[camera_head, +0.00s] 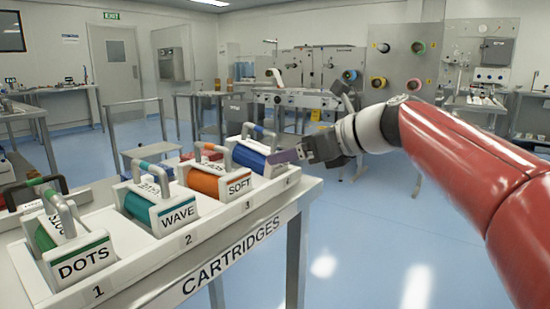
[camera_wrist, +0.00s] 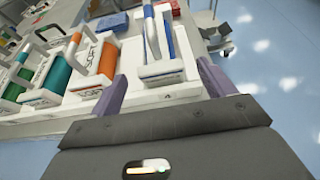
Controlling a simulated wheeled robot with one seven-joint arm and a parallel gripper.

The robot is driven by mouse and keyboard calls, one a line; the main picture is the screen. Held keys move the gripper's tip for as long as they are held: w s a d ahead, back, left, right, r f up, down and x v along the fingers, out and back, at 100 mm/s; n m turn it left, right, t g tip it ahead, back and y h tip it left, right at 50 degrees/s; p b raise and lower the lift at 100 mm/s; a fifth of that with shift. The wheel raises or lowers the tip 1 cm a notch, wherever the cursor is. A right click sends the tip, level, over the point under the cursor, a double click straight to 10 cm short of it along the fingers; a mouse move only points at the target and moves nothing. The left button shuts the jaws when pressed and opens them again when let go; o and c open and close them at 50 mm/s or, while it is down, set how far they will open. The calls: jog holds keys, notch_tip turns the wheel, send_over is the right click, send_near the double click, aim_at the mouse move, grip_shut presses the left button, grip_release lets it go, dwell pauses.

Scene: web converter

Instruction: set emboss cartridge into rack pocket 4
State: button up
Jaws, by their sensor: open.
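A blue cartridge (camera_head: 250,155) with a grey handle and white end plate stands upright at pocket 4, the right end of the white rack (camera_head: 215,228). My gripper (camera_head: 293,154) is beside its right front side and covers part of its front plate, so its name cannot be read. In the wrist view the blue cartridge (camera_wrist: 171,40) lies ahead, between and beyond the two purple fingers of my gripper (camera_wrist: 164,85). The gripper is open, with nothing held between the fingers. Whether the cartridge is fully seated cannot be told.
The orange SOFT cartridge (camera_head: 221,182) stands at pocket 3, the teal WAVE cartridge (camera_head: 160,204) at 2 and the green DOTS cartridge (camera_head: 75,243) at 1. More cartridges stand behind them. Open blue floor (camera_head: 370,235) lies right of the cartridge table.

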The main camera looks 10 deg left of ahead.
jog(key=v, duration=0.4)
jog(key=shift+d, duration=0.1)
jog(key=s+d+f+n+h, duration=0.6)
jog(key=s+d+f+n, duration=0.4)
jog(key=f, duration=0.4)
jog(key=s+d+f+n+h, duration=0.6)
jog(key=s+d+f+n, duration=0.5)
jog(key=s+f+n, duration=0.1)
notch_tip(320, 180, down, 3)
jog(key=shift+s+d+r+h, duration=0.15)
jog(key=shift+s+d+h, duration=0.2)
jog(key=shift+s, duration=0.15)
jog(key=shift+o, duration=0.4)
